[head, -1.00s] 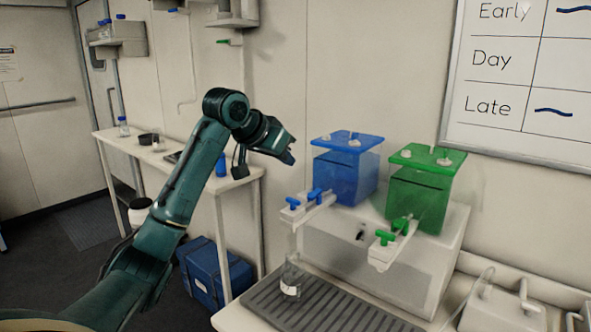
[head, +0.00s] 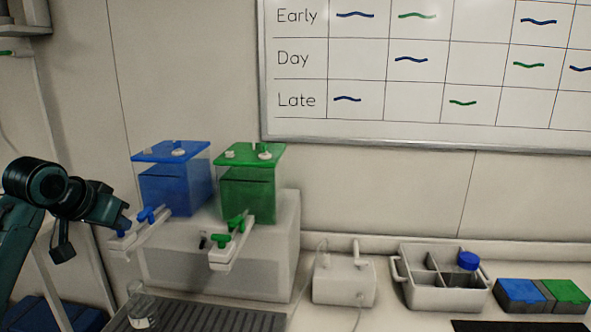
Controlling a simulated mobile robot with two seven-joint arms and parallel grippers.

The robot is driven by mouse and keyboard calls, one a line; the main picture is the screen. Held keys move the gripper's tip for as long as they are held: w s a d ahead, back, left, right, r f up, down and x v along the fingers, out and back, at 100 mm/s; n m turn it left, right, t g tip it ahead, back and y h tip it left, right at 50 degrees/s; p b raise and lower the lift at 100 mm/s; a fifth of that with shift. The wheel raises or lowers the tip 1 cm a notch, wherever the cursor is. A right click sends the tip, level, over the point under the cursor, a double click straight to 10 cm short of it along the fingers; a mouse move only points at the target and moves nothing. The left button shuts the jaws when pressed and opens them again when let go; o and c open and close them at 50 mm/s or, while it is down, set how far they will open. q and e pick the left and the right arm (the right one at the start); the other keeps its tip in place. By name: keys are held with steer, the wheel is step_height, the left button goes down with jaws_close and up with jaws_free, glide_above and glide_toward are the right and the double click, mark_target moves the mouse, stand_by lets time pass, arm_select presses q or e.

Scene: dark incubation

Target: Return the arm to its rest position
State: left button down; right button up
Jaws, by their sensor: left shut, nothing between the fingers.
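My left gripper (head: 123,226) is at the left of the head view, at the end of my dark green arm. It is shut and empty. Its tip is just left of the blue tap (head: 146,214) in the picture; I cannot tell whether they touch. My right gripper is not in view.
A blue tank (head: 178,190) and a green tank (head: 247,198) stand on a white block (head: 175,268). A clear bottle (head: 141,308) stands on the grey drip tray (head: 215,318). A white divided caddy (head: 440,295) holds a blue-capped bottle (head: 467,262). A whiteboard (head: 420,128) hangs behind.

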arm_select(q)
steer(key=s+d+f+g, duration=0.1)
steer(key=s+d+f, duration=0.3)
steer(key=f, duration=0.3)
steer(key=s+d+f+m+g, duration=0.1)
steer(key=s+d+f, duration=0.25)
steer(key=f, duration=0.35)
steer(key=s+d+f+g, duration=0.1)
steer(key=s+d+f, duration=0.25)
steer(key=f, duration=0.35)
steer(key=s+d+f+g, duration=0.1)
steer(key=s+d+f, duration=0.15)
steer(key=s, duration=0.45)
steer(key=s+d+f+g, duration=0.1)
steer(key=s+f, duration=0.2)
steer(key=s, duration=0.5)
steer(key=s+d+f, duration=0.1)
steer(key=s+f, duration=0.1)
steer(key=s, duration=0.5)
steer(key=w+d+f+t+h, duration=0.2)
steer(key=w+d+f+t, duration=0.4)
steer(key=f, duration=0.3)
